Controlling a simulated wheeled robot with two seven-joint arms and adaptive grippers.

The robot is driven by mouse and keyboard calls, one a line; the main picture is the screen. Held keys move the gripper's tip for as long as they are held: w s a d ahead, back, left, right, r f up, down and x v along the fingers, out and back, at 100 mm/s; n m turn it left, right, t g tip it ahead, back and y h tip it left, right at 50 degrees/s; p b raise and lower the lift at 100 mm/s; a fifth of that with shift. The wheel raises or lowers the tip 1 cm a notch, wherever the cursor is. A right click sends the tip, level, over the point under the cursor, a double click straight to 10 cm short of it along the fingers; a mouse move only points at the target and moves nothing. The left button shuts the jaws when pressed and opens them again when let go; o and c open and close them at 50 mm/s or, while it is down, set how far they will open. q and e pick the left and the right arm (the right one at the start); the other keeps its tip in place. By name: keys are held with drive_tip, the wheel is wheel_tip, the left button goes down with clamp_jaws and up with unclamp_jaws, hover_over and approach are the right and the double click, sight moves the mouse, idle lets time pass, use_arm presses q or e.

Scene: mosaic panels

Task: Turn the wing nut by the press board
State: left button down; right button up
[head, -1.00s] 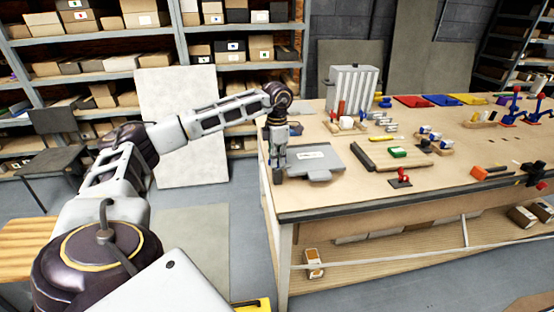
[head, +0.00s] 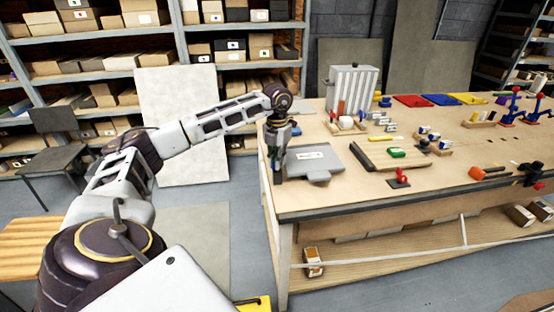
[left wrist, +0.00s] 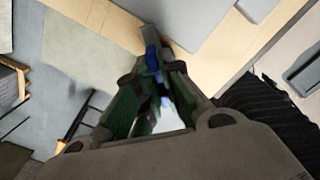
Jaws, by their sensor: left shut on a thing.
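My left gripper (head: 278,166) points down at the bench's left edge, just left of the board. In the left wrist view the fingers (left wrist: 155,66) are closed around a small blue piece (left wrist: 153,58), which I take to be the wing nut. A grey block (left wrist: 154,38) shows just past the fingertips. The fingers hide most of the nut, and its angle cannot be told. My right gripper is out of view.
Shelves (head: 215,45) and a dark chair (head: 50,155) stand behind.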

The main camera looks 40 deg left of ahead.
use_arm(q)
drive_tip(key=shift+r+n, duration=0.15)
drive_tip(key=shift+n, duration=1.15)
drive_tip(key=n+p, duration=0.1)
drive_tip(key=n, duration=0.2)
drive_tip(key=shift+w+n, duration=0.1)
drive_tip(key=shift+n, duration=1.1)
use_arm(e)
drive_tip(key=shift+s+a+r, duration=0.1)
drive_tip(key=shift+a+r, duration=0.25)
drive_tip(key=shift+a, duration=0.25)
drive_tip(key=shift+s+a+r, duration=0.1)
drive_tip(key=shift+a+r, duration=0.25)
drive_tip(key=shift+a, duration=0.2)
use_arm(q)
drive_tip(key=shift+a, duration=0.1)
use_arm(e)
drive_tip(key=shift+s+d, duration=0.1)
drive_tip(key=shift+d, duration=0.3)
use_arm(q)
drive_tip(key=c, duration=1.6)
unclamp_jaws()
drive_tip(key=shift+o, duration=0.2)
